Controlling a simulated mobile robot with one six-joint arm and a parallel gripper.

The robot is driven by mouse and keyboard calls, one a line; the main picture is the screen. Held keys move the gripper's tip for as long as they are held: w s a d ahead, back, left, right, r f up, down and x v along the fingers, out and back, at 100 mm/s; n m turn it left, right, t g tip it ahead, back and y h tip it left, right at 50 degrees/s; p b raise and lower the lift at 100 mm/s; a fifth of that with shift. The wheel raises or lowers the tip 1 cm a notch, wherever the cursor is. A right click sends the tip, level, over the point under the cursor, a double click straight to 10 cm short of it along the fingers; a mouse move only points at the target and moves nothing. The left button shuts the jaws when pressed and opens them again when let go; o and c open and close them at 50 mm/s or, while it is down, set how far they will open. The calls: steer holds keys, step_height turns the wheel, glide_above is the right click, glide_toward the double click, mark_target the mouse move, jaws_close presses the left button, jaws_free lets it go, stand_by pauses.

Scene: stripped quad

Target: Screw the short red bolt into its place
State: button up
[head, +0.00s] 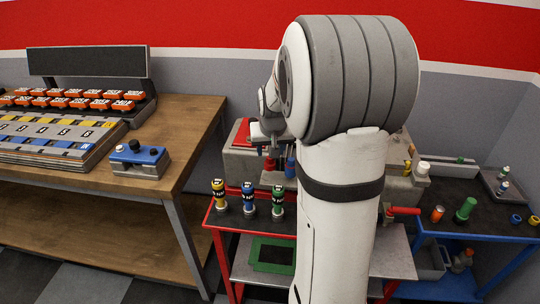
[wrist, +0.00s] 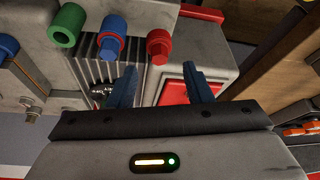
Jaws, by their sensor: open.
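A red bolt (wrist: 159,47) with a hex head and a wider collar sits at the grey block in the wrist view. My gripper (wrist: 162,85) is open, with its two blue-grey fingertips apart and nothing between them. The red bolt lies beyond the fingertips, roughly in line with the gap, not touching them as far as I can see. Beside it is a blue bolt (wrist: 112,30) with a red ring around it, then a hollow green cylinder (wrist: 65,30). In the head view my gripper (head: 270,145) is above the grey block, partly hidden by my arm.
A red cart holds yellow, blue and green cylinders (head: 249,198) in front of the block. A wooden bench (head: 185,120) with trays stands at the left. A blue table (head: 480,229) with a green part (head: 465,210) is at the right. A red panel (wrist: 174,93) lies behind the fingers.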

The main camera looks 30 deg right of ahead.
steer(key=v, duration=0.3)
stand_by(0.5)
steer(key=s+a+n+g, duration=0.1)
steer(key=s+a+n, duration=0.1)
steer(key=s+a, duration=0.5)
steer(key=s+a+n+y, duration=0.1)
steer(key=s+a, duration=0.7)
steer(key=s, duration=0.7)
steer(key=shift+s+a+n+g, duration=0.15)
steer(key=shift+s+n+g, duration=0.2)
steer(key=shift+n+g, duration=0.05)
steer(key=shift+r, duration=0.1)
